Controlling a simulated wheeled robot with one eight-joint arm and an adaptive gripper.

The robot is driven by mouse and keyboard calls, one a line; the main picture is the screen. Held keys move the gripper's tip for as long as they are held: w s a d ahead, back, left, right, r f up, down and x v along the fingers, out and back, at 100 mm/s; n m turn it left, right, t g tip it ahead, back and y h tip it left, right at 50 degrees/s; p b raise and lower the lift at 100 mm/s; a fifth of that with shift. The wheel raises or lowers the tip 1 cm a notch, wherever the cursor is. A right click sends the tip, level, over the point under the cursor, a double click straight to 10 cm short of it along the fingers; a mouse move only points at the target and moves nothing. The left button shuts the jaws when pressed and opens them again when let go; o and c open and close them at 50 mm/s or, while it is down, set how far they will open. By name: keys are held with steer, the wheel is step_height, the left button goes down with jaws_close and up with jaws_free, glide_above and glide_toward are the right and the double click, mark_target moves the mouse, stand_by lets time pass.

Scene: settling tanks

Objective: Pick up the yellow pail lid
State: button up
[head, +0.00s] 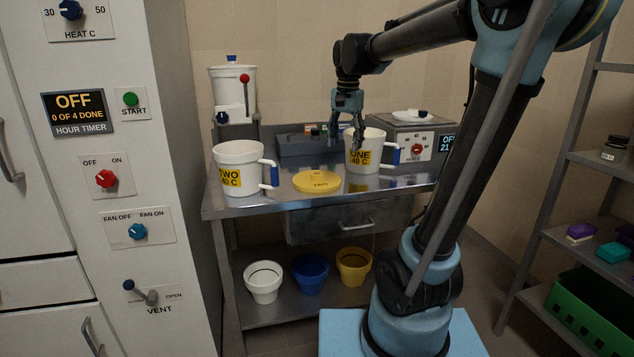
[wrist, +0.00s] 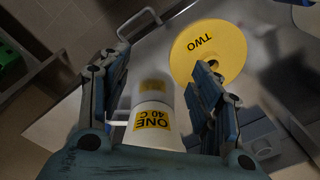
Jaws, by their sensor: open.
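The yellow pail lid (head: 317,181) lies flat on the metal bench between two white pails. It is a round disc with a raised knob. In the wrist view the lid (wrist: 208,50) is at the upper right, reads "TWO", and is partly hidden by a finger. My gripper (head: 349,112) is open and empty, above and to the right of the lid, over pail ONE. In the wrist view my gripper (wrist: 152,95) has its fingers spread, with pail ONE (wrist: 154,117) seen between them. Pail ONE (head: 372,157) stands right of the lid. Pail TWO (head: 237,166) stands left of it.
A grey box (head: 297,144) sits behind the lid. A hot plate (head: 420,141) is at the right back, and a white dispenser (head: 232,92) at the left back. White, blue and yellow buckets (head: 353,266) stand on the lower shelf. The bench front (head: 270,202) is clear.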

steer(key=w+a+r+m, duration=0.2)
steer(key=w+a+r, duration=0.2)
steer(key=w+a, duration=0.45)
glide_above(317, 177)
steer(key=w, duration=0.2)
steer(key=shift+g, duration=0.3)
step_height(317, 177, down, 12)
steer(key=shift+s+a+f, duration=0.15)
steer(key=shift+a+f, duration=0.15)
steer(key=shift+f, duration=1.25)
steer(key=shift+a+f, duration=0.1)
steer(key=shift+f, duration=1.25)
steer(key=c, duration=1.2)
